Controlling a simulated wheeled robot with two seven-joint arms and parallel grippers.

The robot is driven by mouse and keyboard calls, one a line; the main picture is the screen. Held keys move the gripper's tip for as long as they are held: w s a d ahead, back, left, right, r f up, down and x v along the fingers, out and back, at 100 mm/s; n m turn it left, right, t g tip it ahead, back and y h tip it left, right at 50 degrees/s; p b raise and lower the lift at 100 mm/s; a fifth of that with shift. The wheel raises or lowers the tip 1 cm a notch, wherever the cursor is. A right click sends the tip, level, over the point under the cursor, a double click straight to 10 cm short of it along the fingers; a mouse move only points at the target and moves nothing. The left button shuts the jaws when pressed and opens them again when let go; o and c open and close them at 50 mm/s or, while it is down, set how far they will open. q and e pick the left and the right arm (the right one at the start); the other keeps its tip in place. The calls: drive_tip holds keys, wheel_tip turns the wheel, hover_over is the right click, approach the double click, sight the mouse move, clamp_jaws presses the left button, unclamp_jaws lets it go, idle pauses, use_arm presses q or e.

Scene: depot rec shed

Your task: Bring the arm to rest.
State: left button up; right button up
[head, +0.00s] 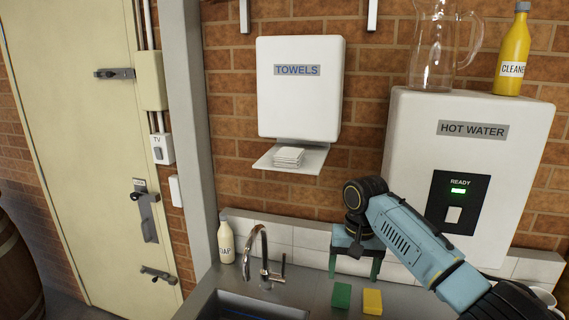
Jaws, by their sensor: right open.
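My right arm (415,240), blue with black joints, reaches in from the lower right. It bends at a black wrist joint, and my right gripper (354,270) hangs below that joint with its fingers pointing down. The two fingers are spread apart with nothing seen between them. The gripper shows in front of the white tiles, above the back of the counter. I cannot tell its exact height above the counter. My left gripper is not in the head view.
A green sponge (341,296) and a yellow sponge (372,302) lie below the gripper. The hot water heater (415,130) carries a glass jug (432,55) and cleaner bottle (513,50). A towel dispenser (300,105) hangs above.

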drive_tip(key=s+a+f+n+t+y, duration=0.1)
drive_tip(key=s+a+f+n+y, duration=0.3)
drive_tip(key=s+f, duration=1.15)
drive_tip(key=s+d+r+t+h, duration=0.15)
drive_tip(key=s+d, duration=0.35)
drive_tip(key=s, duration=0.6)
drive_tip(key=s+d+t+h, duration=0.15)
drive_tip(key=s+d, duration=0.35)
drive_tip(key=s, duration=0.6)
wheel_tip(320, 180, down, 37)
drive_tip(key=s+g+h+b, duration=0.1)
drive_tip(key=s+g+b, duration=0.15)
drive_tip(key=b, duration=0.95)
use_arm(q)
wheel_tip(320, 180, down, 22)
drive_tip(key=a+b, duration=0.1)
drive_tip(key=b, duration=0.9)
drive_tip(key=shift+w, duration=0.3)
use_arm(e)
drive_tip(key=s+d+f, duration=0.2)
drive_tip(key=s+f, duration=0.5)
drive_tip(key=f, duration=0.5)
drive_tip(key=s+d+f, duration=0.2)
drive_tip(key=s+f, duration=0.6)
drive_tip(key=f, duration=0.4)
drive_tip(key=shift+s, duration=0.15)
